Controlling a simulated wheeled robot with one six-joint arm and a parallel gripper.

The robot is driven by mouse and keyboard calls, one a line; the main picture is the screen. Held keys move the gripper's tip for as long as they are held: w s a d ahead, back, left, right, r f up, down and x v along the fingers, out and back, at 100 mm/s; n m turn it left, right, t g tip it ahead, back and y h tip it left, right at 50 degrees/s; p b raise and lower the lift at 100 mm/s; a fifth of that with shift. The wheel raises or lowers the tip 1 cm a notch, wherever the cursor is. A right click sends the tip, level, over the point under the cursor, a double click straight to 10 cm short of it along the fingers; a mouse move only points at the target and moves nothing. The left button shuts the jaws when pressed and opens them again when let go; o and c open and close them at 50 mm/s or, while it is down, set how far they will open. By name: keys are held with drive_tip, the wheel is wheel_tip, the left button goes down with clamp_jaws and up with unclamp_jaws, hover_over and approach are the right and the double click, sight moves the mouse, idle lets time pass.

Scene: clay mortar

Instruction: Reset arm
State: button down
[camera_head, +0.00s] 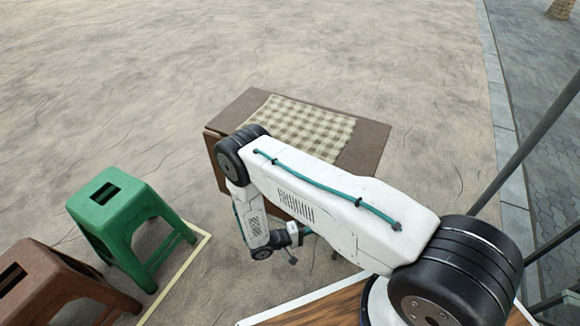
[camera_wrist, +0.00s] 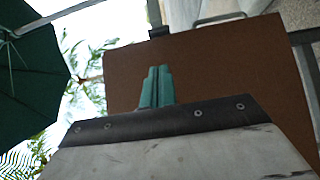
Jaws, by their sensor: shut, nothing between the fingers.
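My white arm reaches out and folds back down over the near side of a low brown table (camera_head: 370,138) in the head view. My gripper (camera_wrist: 157,86) shows in the wrist view as two teal fingers, pressed together with nothing between them. In the wrist view a flat brown panel (camera_wrist: 220,65) fills the space behind the fingers; I cannot tell how far off it is. In the head view the fingers are too small and too hidden by the arm to make out clearly.
A checked cloth (camera_head: 300,125) lies on the table. A green stool (camera_head: 120,205) and a brown stool (camera_head: 50,285) stand at the lower left. Dark poles (camera_head: 530,140) rise at the right. A green umbrella (camera_wrist: 30,60) shows in the wrist view. The sandy ground beyond the table is clear.

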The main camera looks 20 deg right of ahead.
drive_tip(key=s+a+r+n+g+y, duration=0.25)
drive_tip(key=r+g+y, duration=0.2)
drive_tip(key=r, duration=1.15)
drive_tip(key=s+a+r+n+g+y, duration=0.1)
drive_tip(key=s+a+r+g+y, duration=0.35)
drive_tip(key=r, duration=1.25)
drive_tip(key=s+d+r+m+t+y, duration=0.1)
drive_tip(key=s+d+r+t+y, duration=0.1)
drive_tip(key=s+r+t+y, duration=0.2)
drive_tip(key=s+d+r+m+t+y, duration=0.2)
drive_tip(key=s+r+t+y, duration=0.3)
drive_tip(key=r, duration=1.6)
drive_tip(key=s+t, duration=0.2)
drive_tip(key=s, duration=0.2)
drive_tip(key=shift+s+d, duration=0.25)
drive_tip(key=shift+s, duration=0.1)
